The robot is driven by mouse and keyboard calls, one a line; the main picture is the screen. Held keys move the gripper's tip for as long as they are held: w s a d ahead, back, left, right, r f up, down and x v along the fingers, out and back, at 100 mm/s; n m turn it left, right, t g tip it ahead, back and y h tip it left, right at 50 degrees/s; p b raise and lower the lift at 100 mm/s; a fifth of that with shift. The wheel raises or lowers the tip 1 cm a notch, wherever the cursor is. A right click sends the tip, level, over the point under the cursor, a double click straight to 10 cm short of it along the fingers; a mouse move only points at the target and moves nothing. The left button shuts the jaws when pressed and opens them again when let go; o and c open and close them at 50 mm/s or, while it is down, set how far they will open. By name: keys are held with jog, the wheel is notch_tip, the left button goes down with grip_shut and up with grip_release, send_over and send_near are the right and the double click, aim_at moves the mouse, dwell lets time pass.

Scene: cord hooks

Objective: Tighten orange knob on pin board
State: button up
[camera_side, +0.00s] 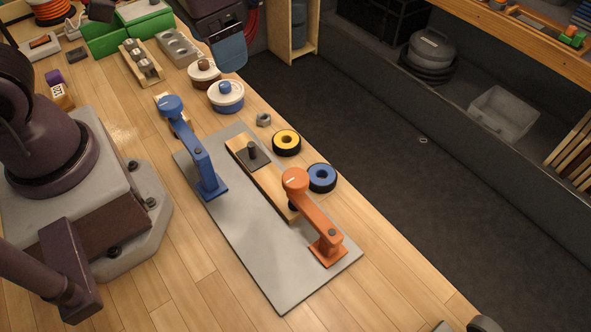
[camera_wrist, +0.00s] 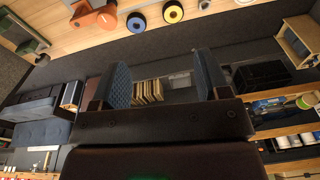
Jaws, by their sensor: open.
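The orange knob (camera_side: 295,180) is the round head at the upper end of an orange arm (camera_side: 318,218), whose foot stands on a grey plate (camera_side: 272,285). The arm reaches over the near end of a wooden board (camera_side: 269,183) that carries a dark upright pin (camera_side: 252,149). The underside of the knob is hidden. The orange head also shows at the top of the wrist view (camera_wrist: 106,18). My gripper (camera_wrist: 163,65) is open with nothing between its blue ridged fingers. It is apart from the knob and board.
A matching blue arm (camera_side: 200,160) stands on the plate's left side. Yellow (camera_side: 286,142) and blue (camera_side: 321,177) rings lie beside the plate, near the bench edge. A grey nut (camera_side: 264,119) and lidded pots (camera_side: 226,96) sit farther back. The bench in front is clear.

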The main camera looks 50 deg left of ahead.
aim_at(295, 177)
jog(key=w+d+f+n+g, duration=0.1)
jog(key=w+d+f+n, duration=0.15)
jog(key=d+n, duration=0.3)
jog(key=w+d+f+n+g, duration=0.1)
jog(key=d+f+n, duration=0.25)
jog(key=d, duration=0.25)
jog(key=shift+n, duration=0.4)
jog(key=f, duration=1.2)
jog(key=shift+a+f, duration=0.2)
jog(key=shift+f, duration=0.1)
jog(key=c, duration=0.9)
